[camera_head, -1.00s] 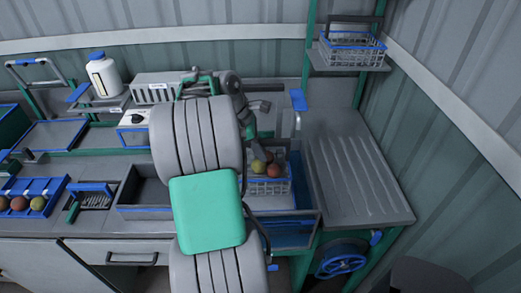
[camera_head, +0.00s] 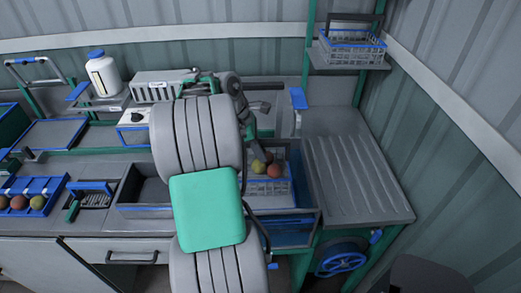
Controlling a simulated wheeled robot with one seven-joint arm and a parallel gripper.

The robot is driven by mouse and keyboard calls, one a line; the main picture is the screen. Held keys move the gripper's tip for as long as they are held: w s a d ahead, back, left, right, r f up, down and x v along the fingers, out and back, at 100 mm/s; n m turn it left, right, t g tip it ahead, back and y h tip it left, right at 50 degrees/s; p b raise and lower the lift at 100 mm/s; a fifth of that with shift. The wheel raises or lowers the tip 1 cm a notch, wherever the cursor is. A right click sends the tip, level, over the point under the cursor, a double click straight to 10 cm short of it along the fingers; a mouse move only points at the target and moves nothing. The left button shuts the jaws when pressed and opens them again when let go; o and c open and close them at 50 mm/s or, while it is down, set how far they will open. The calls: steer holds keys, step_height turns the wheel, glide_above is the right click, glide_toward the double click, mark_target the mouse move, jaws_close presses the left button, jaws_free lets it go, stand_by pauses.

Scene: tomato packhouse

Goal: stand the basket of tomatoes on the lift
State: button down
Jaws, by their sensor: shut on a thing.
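The basket of tomatoes (camera_head: 268,187) is a pale wire basket with a blue band. It is in or just above the blue-edged sink right of centre, and I cannot tell whether it touches the bottom. Red and yellow-green tomatoes (camera_head: 274,171) show at its top. My gripper (camera_head: 260,151) is over the basket and shut on it. My arm hides the fingertips, the handle and the basket's left side. A green-framed post at the right carries a small shelf (camera_head: 348,66), apparently the lift, with another wire basket (camera_head: 352,50) on it.
A ridged grey drainboard (camera_head: 358,180) right of the sink is bare. A blue handwheel (camera_head: 341,262) is below it. A white bottle (camera_head: 103,75), a control box (camera_head: 134,121) and a blue tray of tomatoes (camera_head: 36,195) are on the left. The corrugated wall closes off the right.

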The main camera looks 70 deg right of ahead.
mark_target(264, 141)
steer(key=shift+f, duration=0.1)
steer(key=c, duration=1.3)
jaws_free()
steer(key=shift+c, duration=1.3)
step_height(264, 141, up, 7)
steer(key=p, duration=0.8)
steer(key=shift+p, duration=0.4)
